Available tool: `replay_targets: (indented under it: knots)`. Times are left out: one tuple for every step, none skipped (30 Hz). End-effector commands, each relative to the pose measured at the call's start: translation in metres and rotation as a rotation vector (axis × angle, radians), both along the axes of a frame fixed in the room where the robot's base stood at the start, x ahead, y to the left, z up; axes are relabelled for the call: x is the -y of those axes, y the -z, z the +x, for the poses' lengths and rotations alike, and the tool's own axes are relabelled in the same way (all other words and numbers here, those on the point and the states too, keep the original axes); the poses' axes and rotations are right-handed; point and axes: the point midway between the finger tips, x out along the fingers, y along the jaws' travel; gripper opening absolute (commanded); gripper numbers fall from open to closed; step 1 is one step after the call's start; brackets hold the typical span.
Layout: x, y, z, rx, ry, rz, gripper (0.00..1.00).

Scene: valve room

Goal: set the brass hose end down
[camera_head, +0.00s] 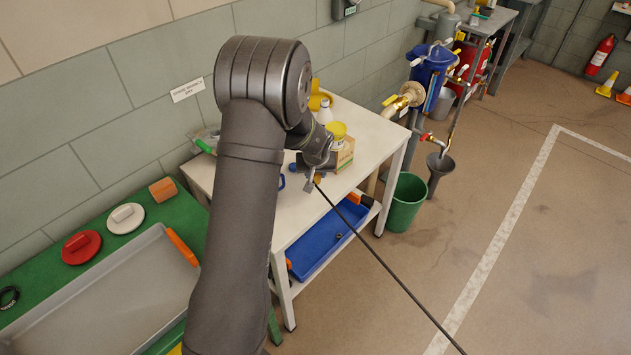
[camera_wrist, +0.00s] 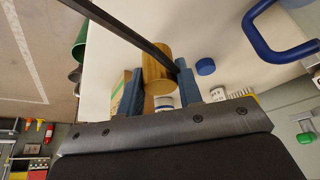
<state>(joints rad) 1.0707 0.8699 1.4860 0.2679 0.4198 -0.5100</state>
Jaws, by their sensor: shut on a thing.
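My gripper (camera_head: 311,184) is over the white table (camera_head: 378,135), near its front edge. In the wrist view, my gripper (camera_wrist: 158,88) is shut on the brass hose end (camera_wrist: 157,68), a short gold cylinder between the two blue-grey fingers. In the head view, only a small bit of the brass hose end (camera_head: 318,179) shows at the fingers. The black hose (camera_head: 390,274) runs from it over the table's front edge, down to the lower right. I cannot tell whether the brass end touches the table top.
On the table, a cardboard box (camera_head: 346,153) and a yellow tub (camera_head: 336,130) stand close behind my gripper. A blue handle (camera_wrist: 262,38) and a blue cap (camera_wrist: 205,66) are beside it. A blue tray (camera_head: 325,246) is on the shelf below. A green bucket (camera_head: 407,203) stands to the right.

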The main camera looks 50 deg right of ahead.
Motion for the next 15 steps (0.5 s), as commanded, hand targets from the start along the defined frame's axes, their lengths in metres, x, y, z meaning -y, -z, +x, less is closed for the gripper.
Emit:
replay_targets:
  knots:
    - [-0.001,0.006,0.000,-0.001,0.000,0.003,0.10]
    - [-0.001,0.010,0.000,-0.001,0.000,0.003,0.10]
    - [-0.001,0.016,-0.001,-0.002,0.001,0.002,0.10]
    - [-0.001,0.021,-0.001,-0.003,0.001,0.003,0.10]
    - [-0.001,0.026,-0.001,-0.003,0.001,0.004,0.10]
    - [-0.001,0.031,-0.001,-0.001,0.001,0.003,0.10]
    - [0.000,0.034,-0.001,-0.001,0.001,0.002,0.10]
    - [0.000,0.037,-0.001,-0.001,0.000,0.001,0.10]
    - [0.000,0.038,-0.001,-0.001,0.000,0.001,0.10]
    - [0.000,0.038,0.000,-0.001,0.000,0.001,0.10]
    - [0.000,0.038,0.000,-0.001,0.000,0.001,0.10]
    - [0.000,0.037,0.000,-0.001,0.000,0.001,0.10]
    - [0.000,0.037,0.000,-0.001,0.000,0.001,0.10]
    - [0.000,0.037,0.000,-0.001,0.000,0.001,0.10]
    - [0.000,0.038,-0.001,-0.001,0.000,0.001,0.10]
